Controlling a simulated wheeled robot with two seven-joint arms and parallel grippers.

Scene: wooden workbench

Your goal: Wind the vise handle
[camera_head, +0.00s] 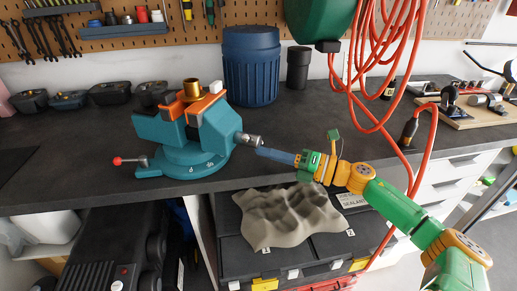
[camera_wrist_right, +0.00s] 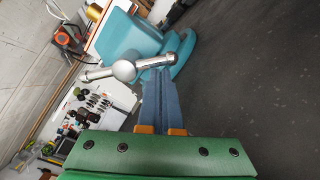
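The teal vise (camera_head: 185,145) with orange jaws stands at the bench's front edge, a brass cylinder (camera_head: 192,88) upright at its jaws. Its silver handle (camera_head: 250,139) sticks out at the right end; in the right wrist view it is a bar through a round hub (camera_wrist_right: 124,70), lying aslant. My right gripper (camera_head: 260,151) reaches in from the right, its long blue fingers close together. In the wrist view the fingertips (camera_wrist_right: 156,72) are at the bar's right half, touching or just short of it; I cannot tell which. No grip around the bar shows. My left gripper is not in view.
A blue bin (camera_head: 251,65) and dark cup (camera_head: 298,68) stand behind the vise. Red hose coils (camera_head: 370,60) hang near my right arm. A red-knobbed lever (camera_head: 128,160) juts left from the vise base. Drawers and a grey cloth (camera_head: 285,215) are below the edge.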

